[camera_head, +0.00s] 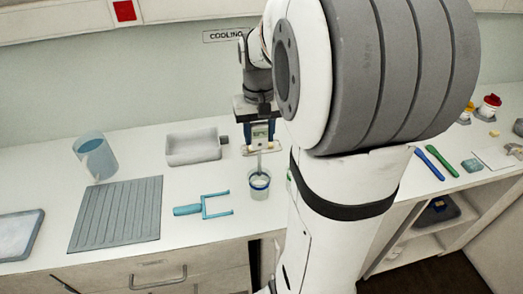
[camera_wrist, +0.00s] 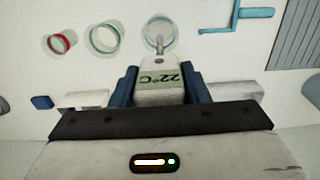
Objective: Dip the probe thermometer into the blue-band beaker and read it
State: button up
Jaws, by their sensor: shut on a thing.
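My gripper (camera_head: 260,132) is shut on the probe thermometer (camera_wrist: 160,92), a pale body with a green display. In the wrist view the display shows 22°C, upside down. Its thin probe points down at the blue-band beaker (camera_head: 260,186), a small clear cup with a blue ring and pale contents. The probe's lower end overlaps the beaker's mouth in both views; its depth inside cannot be told. The blue-band beaker (camera_wrist: 159,34) shows ahead of the thermometer in the wrist view. The green-band beaker (camera_wrist: 104,38) and red-band beaker (camera_wrist: 60,43) stand beside it.
A teal fork-shaped tool (camera_head: 203,205) lies left of the beaker. A grey ribbed mat (camera_head: 118,213), a blue-tinted jug (camera_head: 96,155) and a pale tray (camera_head: 194,146) are further left. My arm hides much of the counter's middle. Blue and green utensils (camera_head: 437,162) lie at right.

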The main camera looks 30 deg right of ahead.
aim_at(259, 123)
jog(key=shift+r+p, duration=1.45)
jog(key=shift+r, duration=0.7)
